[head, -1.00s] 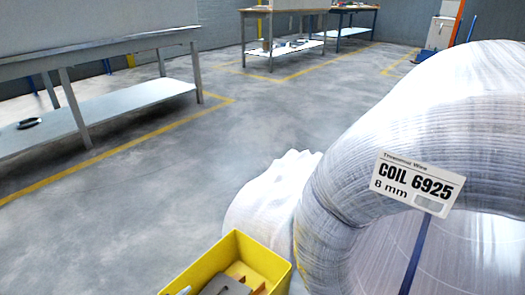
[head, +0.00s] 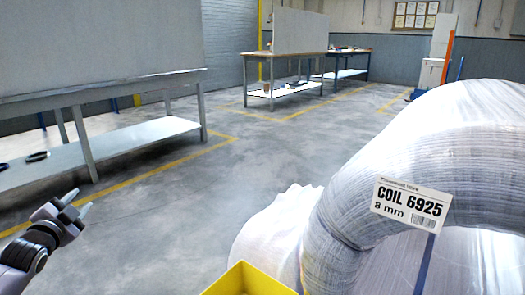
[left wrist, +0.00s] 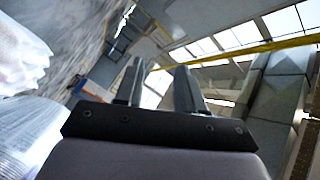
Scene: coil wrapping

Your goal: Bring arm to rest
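My left gripper (head: 80,203) is at the left of the head view, over the grey floor. Its two fingers are apart with nothing between them. The left wrist view also shows the gripper (left wrist: 159,80) with a clear gap between its fingers. It is well away from the large wrapped coil (head: 455,135), which fills the right of the head view and bears a white label (head: 411,205) reading "COIL 6925, 8 mm". My right gripper is not in view.
A yellow bin (head: 247,279) stands at the bottom centre, cut off by the frame, beside crumpled white wrap (head: 275,228). A grey workbench (head: 140,135) is at the left. More benches (head: 288,90) stand at the back. Open floor (head: 190,210) lies between.

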